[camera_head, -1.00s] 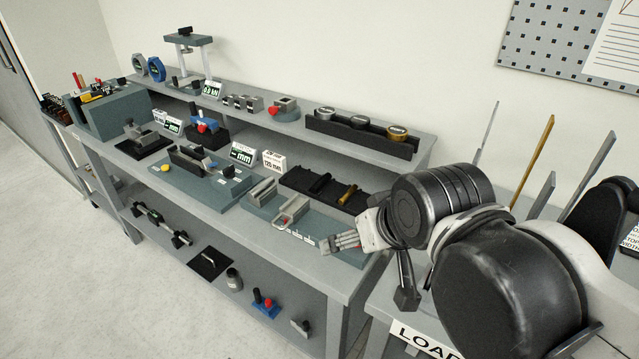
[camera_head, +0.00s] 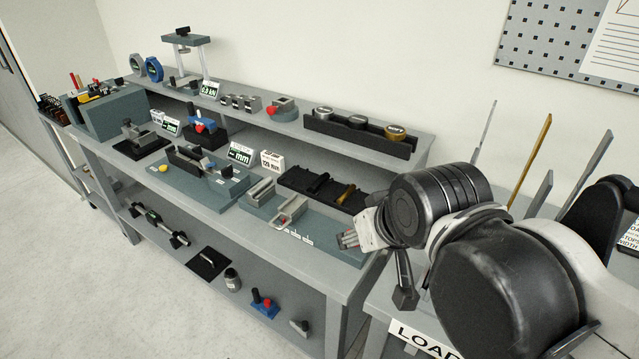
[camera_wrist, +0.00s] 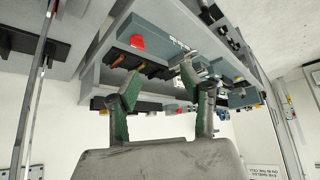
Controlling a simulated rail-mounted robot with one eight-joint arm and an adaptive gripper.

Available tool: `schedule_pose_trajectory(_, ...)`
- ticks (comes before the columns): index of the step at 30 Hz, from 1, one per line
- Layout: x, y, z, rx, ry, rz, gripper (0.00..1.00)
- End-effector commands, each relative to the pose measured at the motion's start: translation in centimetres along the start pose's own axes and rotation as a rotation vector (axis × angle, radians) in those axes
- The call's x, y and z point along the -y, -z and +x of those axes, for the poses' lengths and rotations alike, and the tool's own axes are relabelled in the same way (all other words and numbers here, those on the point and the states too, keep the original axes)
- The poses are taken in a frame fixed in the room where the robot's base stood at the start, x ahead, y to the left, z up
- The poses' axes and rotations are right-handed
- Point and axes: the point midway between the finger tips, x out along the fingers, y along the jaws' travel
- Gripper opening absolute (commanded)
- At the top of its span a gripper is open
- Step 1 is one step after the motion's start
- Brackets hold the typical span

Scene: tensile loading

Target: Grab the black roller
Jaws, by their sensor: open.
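The black roller (camera_head: 318,184) lies in a black tray (camera_head: 297,180) on the bench top in the head view. A brass-coloured roller (camera_head: 347,193) lies to its right in the same tray. My gripper (camera_head: 347,240) is to the right of and nearer than the tray, apart from both rollers. In the wrist view my gripper (camera_wrist: 158,86) shows two green-padded fingers spread apart with nothing between them. The bench appears upside down there, and I cannot pick out the black roller for certain.
A grey fixture (camera_head: 290,212) stands in front of the tray. A raised shelf behind carries a black rack (camera_head: 358,141) of round weights. White cards (camera_head: 270,161) stand left of the tray. Upright rods (camera_head: 530,160) rise at the right.

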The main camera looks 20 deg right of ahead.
Motion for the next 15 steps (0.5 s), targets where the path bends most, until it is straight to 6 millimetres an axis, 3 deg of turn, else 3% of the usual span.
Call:
schedule_pose_trajectory(8, 0.0, 0.4, 0.0, 0.005, 0.000, 0.007, 0.41)
schedule_pose_trajectory(11, -0.1, 1.8, -0.1, 0.020, -0.002, 0.028, 0.41)
schedule_pose_trajectory(15, -0.3, 5.1, 0.0, 0.061, -0.007, 0.086, 0.41)
